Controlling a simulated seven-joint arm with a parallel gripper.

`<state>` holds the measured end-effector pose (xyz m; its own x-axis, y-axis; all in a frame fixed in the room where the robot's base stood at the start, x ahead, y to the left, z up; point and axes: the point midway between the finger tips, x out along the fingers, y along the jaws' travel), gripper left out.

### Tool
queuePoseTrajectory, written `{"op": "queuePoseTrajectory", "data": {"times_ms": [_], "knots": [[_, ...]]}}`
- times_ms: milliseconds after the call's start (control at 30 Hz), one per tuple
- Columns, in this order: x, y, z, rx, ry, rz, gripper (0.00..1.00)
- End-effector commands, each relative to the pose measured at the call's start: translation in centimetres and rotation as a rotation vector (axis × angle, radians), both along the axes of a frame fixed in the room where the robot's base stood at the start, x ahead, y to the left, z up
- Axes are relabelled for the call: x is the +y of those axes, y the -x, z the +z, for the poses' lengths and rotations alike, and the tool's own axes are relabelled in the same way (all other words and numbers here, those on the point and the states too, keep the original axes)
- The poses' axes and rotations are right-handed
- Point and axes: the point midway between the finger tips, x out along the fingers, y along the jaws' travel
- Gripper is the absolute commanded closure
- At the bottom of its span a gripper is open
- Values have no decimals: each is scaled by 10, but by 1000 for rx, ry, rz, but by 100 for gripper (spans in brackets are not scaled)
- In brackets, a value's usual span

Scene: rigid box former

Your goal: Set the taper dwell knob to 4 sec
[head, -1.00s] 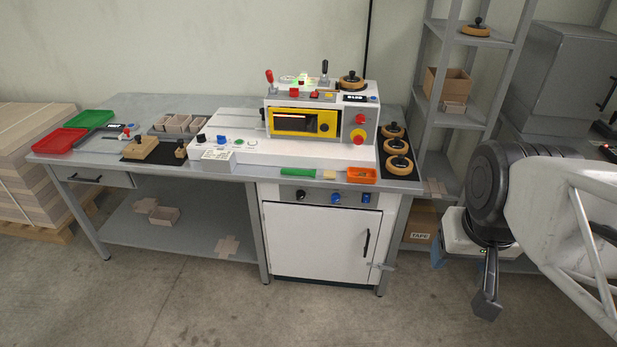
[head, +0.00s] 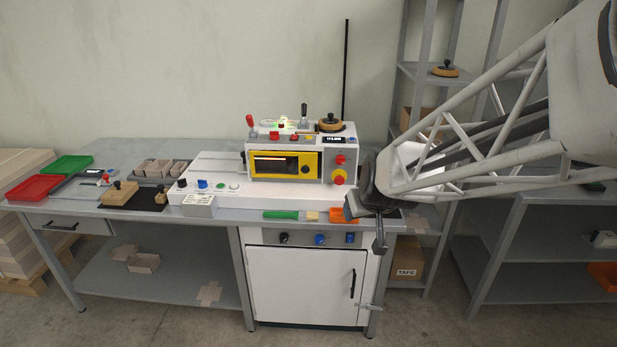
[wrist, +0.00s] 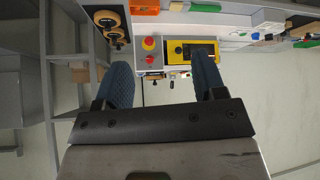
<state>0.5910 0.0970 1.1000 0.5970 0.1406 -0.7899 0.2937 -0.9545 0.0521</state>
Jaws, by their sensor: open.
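Several knobs show in the head view, and their labels are too small to read, so I cannot tell which is the taper dwell knob or its setting. A black knob (head: 284,239), a blue knob (head: 320,239) and a second blue knob (head: 350,240) sit on the cabinet front under the bench top. Another black knob (head: 182,183) and blue knob (head: 203,184) sit on the machine's white bed (head: 215,169). My gripper (head: 365,228) is at the bench's right front edge, right of the cabinet knobs. In the wrist view, my gripper (wrist: 162,65) is open and empty.
The machine (head: 297,158) with its yellow-framed window stands on the bench. A green-handled brush (head: 281,215) and an orange bin (head: 343,214) lie along the front edge, near my gripper. Shelves stand at right. The space before the cabinet door (head: 303,283) is clear.

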Motion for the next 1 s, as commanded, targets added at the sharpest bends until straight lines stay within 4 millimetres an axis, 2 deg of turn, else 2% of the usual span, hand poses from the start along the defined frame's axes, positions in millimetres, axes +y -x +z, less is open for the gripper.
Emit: {"op": "queuePoseTrajectory", "data": {"times_ms": [100,500,700,1000], "knots": [[17,-32,-14,-51,10,26,36],[70,-125,-63,-238,72,83,36],[96,-164,-95,-326,118,102,36],[136,-211,-150,-457,209,117,36]]}}
